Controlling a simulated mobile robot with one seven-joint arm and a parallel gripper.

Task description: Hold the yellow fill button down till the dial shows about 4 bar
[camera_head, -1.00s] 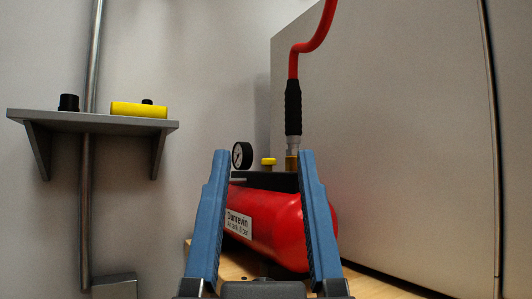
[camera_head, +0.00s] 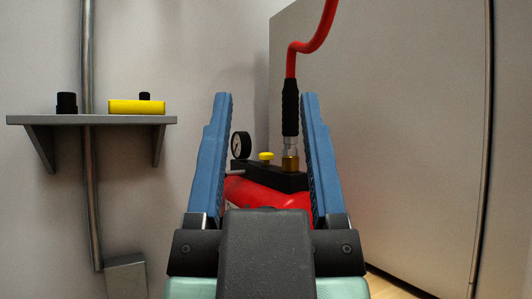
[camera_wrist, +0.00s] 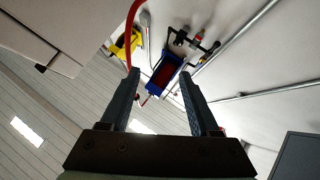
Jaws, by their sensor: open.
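The yellow fill button (camera_head: 266,156) stands on the black block (camera_head: 290,180) on top of the red tank (camera_head: 262,193) in the head view. The round dial (camera_head: 241,145) is at its left; its needle is too small to read. My gripper (camera_head: 266,97) is open and empty, its blue fingers raised either side of the button in the picture. The fingers and my gripper's body hide most of the tank. The gap between fingers and button cannot be judged. The open fingers also show in the wrist view (camera_wrist: 159,74), where I cannot make out the button.
A brass fitting and black hose sleeve (camera_head: 290,107) rise right of the button, with a red hose (camera_head: 318,40) above. A large grey panel (camera_head: 390,130) stands at right. A shelf (camera_head: 60,119) at left bears a yellow block (camera_head: 137,107) and black knob (camera_head: 66,103).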

